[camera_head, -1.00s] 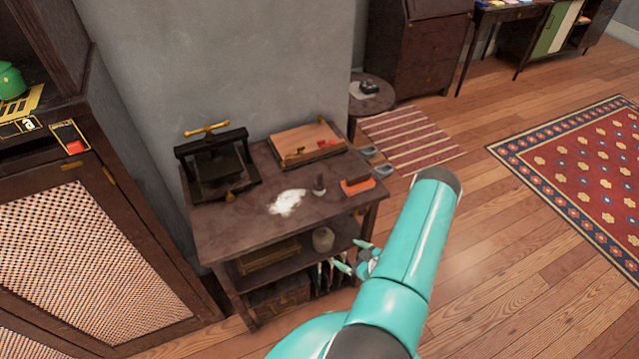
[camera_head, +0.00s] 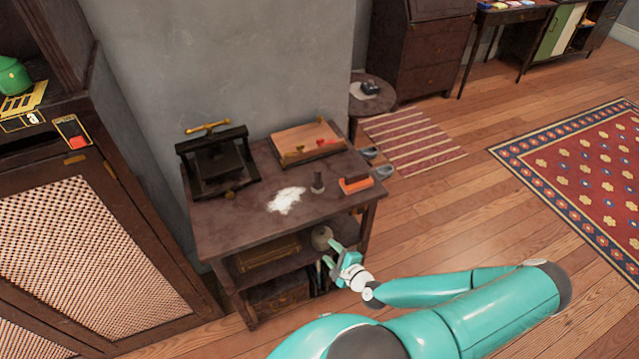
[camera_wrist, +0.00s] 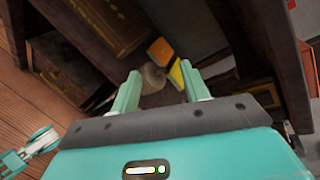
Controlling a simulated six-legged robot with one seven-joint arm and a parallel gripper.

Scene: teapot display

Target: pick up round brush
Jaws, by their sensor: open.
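My gripper (camera_head: 332,255) is open in front of the side table's lower shelf, at its right end. A pale rounded object (camera_head: 321,238) sits on that shelf just beyond the fingertips. In the wrist view a grey-beige rounded thing (camera_wrist: 153,78) shows beyond the gap between my open fingers (camera_wrist: 158,88), apart from them; it looks like the same object. I cannot tell which of these is the round brush. Nothing is held.
The dark side table (camera_head: 235,235) also carries a black press (camera_head: 218,160), a wooden board (camera_head: 308,140) and an orange block (camera_head: 356,185). A brass-trimmed box (camera_wrist: 108,22) is on the shelf. Yellow-orange pieces (camera_wrist: 177,72) are near the rounded thing.

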